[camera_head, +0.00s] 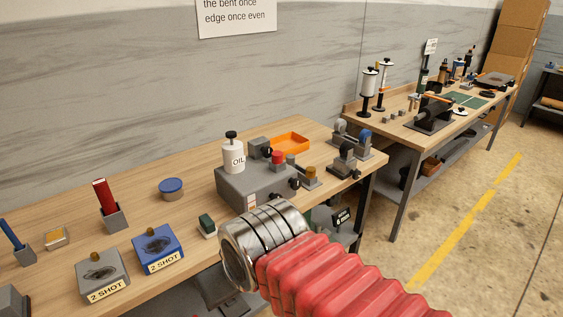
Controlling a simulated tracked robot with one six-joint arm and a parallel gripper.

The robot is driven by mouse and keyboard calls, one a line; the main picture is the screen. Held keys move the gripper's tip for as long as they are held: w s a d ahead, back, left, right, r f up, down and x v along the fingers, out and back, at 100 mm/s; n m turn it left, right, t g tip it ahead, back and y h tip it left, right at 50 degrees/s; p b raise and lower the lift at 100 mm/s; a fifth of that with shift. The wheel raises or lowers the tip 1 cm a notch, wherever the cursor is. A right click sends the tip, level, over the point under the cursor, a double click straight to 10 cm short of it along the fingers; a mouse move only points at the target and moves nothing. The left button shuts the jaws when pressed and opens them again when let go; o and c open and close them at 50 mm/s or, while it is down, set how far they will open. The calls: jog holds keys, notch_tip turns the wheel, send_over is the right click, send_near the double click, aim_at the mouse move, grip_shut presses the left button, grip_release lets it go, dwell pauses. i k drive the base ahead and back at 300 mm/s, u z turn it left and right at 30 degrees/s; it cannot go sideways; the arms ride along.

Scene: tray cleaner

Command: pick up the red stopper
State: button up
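A small red cylinder-shaped piece (277,157), which looks like the red stopper, stands on top of the grey box-shaped unit (240,188) near the right part of the near workbench. A white OIL bottle (233,158) stands to its left on the same unit. My arm, with red bellows and a shiny metal collar, reaches in from the lower right, in front of the unit and covering part of the bench's front edge. My gripper's fingers do not show, so whether it is open or shut is hidden.
An orange tray (291,142) lies behind the stopper. Dark clamp-like fixtures (345,160) stand to its right. Grey (102,274) and blue (158,247) "2 SHOT" blocks, a small green-topped block (207,226) and a blue-lidded tin (171,189) lie to the left. Bare wood (130,182) shows behind them.

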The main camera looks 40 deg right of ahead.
aim_at(277, 156)
jog(key=k, duration=1.25)
jog(key=u, duration=0.45)
jog(key=i, duration=1.65)
jog(key=z, duration=0.6)
jog(key=i, duration=0.65)
jog(key=z, duration=0.45)
